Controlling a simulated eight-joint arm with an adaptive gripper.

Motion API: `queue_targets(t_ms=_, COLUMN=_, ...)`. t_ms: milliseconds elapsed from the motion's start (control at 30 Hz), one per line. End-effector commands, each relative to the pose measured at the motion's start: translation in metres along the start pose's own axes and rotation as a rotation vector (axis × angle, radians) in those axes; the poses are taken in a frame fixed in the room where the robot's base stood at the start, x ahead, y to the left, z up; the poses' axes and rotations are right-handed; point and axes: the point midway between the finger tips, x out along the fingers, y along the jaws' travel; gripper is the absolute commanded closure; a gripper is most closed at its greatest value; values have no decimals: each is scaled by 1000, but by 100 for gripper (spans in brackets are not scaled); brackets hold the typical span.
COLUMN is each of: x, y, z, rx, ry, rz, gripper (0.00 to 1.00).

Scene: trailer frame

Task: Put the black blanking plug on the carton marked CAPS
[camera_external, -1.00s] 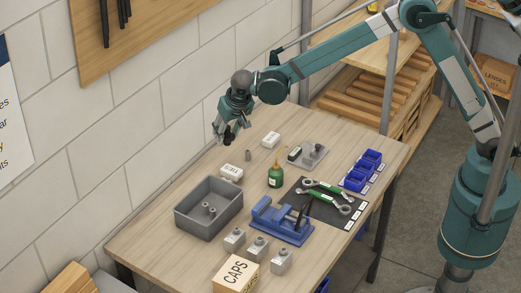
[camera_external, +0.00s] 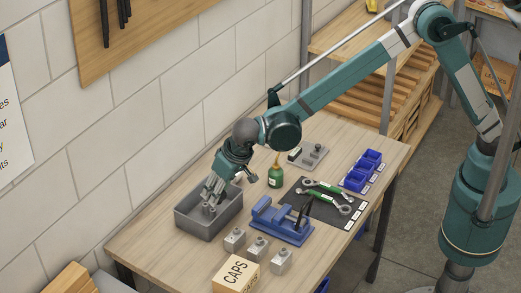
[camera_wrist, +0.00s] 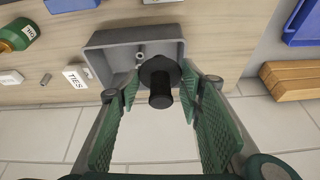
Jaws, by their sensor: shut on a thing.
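My gripper (camera_external: 212,197) is shut on the black blanking plug (camera_wrist: 161,86), which shows between the two green fingers in the wrist view. The plug has a wide round head and a narrower stem. In the external view the gripper is over the grey bin (camera_external: 181,222), and the plug cannot be made out there. The carton marked CAPS (camera_external: 232,273) stands at the near edge of the table, to the right of and below the bin in the picture.
The grey bin also shows in the wrist view (camera_wrist: 105,42), with small grey parts inside. A green bottle (camera_external: 275,177) stands behind.

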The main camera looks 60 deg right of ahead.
Motion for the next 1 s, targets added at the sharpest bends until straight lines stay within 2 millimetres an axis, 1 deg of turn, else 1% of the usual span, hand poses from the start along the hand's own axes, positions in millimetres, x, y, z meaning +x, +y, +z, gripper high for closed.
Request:
queue_targets(t_ms=33, x=-7, y=-14, z=13, rx=-21, ry=-1, rz=-9, gripper=76)
queue_targets(t_ms=200, x=-28, y=-54, z=52, rx=-84, ry=-3, rz=-34, gripper=76)
queue_targets(t_ms=400, x=-52, y=-96, z=100, rx=-156, ry=-5, rz=-65, gripper=76)
queue_targets(t_ms=500, x=-64, y=-114, z=122, rx=-188, ry=-6, rz=-78, gripper=76)
queue_targets(t_ms=600, x=-73, y=-128, z=141, rx=-214, ry=-7, rz=-89, gripper=76)
queue_targets(t_ms=733, x=-82, y=-140, z=158, rx=-238, ry=-8, rz=-99, gripper=76)
queue_targets(t_ms=833, x=-86, y=-146, z=166, rx=-249, ry=-8, rz=-103, gripper=76)
queue_targets(t_ms=1000, x=-87, y=-148, z=170, rx=-254, ry=-9, rz=-105, gripper=76)
